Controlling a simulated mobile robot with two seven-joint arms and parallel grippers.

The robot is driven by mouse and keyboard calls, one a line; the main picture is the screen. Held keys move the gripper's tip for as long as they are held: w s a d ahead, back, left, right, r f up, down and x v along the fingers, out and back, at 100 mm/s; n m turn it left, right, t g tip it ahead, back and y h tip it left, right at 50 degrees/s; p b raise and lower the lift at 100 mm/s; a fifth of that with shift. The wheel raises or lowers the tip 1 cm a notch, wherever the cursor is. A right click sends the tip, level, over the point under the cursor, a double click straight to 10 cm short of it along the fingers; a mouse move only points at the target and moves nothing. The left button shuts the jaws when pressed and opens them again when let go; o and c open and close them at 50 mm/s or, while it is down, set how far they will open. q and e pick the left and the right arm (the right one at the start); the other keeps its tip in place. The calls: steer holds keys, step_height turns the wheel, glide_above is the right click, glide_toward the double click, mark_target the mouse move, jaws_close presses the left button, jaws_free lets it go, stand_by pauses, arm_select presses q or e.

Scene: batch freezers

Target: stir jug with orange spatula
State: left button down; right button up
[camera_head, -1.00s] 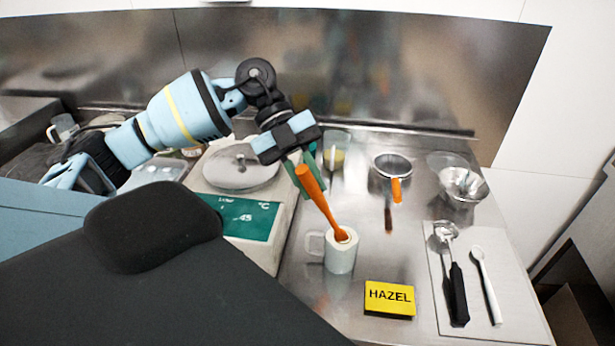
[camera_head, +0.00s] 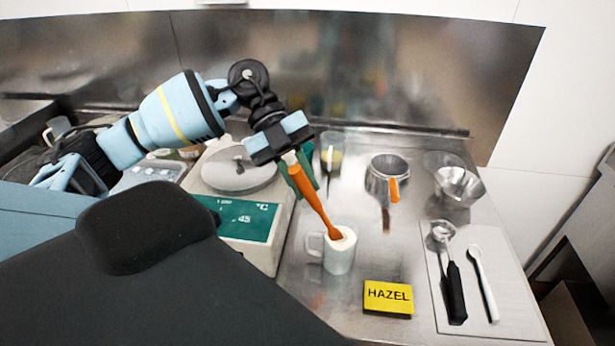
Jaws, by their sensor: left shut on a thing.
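The white jug (camera_head: 339,256) stands upright on the steel counter, its handle to the left. The orange spatula (camera_head: 313,200) leans with its lower end inside the jug's mouth, over pale contents, and its upper end up and to the left. My left gripper (camera_head: 300,172) is shut on the spatula's upper part, above and to the left of the jug. The spatula's tip is hidden in the jug. My right gripper is not in view.
A scale (camera_head: 238,218) with a round plate stands left of the jug. A yellow HAZEL block (camera_head: 388,297) lies at front right. A pan with an orange handle (camera_head: 388,178), metal bowls (camera_head: 460,186) and a board (camera_head: 488,250) with a scoop and white spoon are at right.

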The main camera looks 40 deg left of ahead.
arm_select(q)
steer(key=shift+s+d, duration=0.1)
steer(key=shift+d, duration=0.45)
steer(key=shift+w+a, duration=0.25)
steer(key=shift+w, duration=0.3)
steer(key=shift+s+r, duration=0.1)
steer(key=shift+s+a+r, duration=0.15)
steer(key=shift+s+r, duration=0.1)
steer(key=shift+r, duration=0.4)
steer(key=shift+s+a+r, duration=0.1)
steer(key=shift+s+r, duration=0.15)
steer(key=shift+r, duration=0.45)
steer(key=shift+s+a+r, duration=0.15)
steer(key=shift+s+r, duration=0.1)
steer(key=shift+r, duration=0.4)
step_height(320, 180, up, 5)
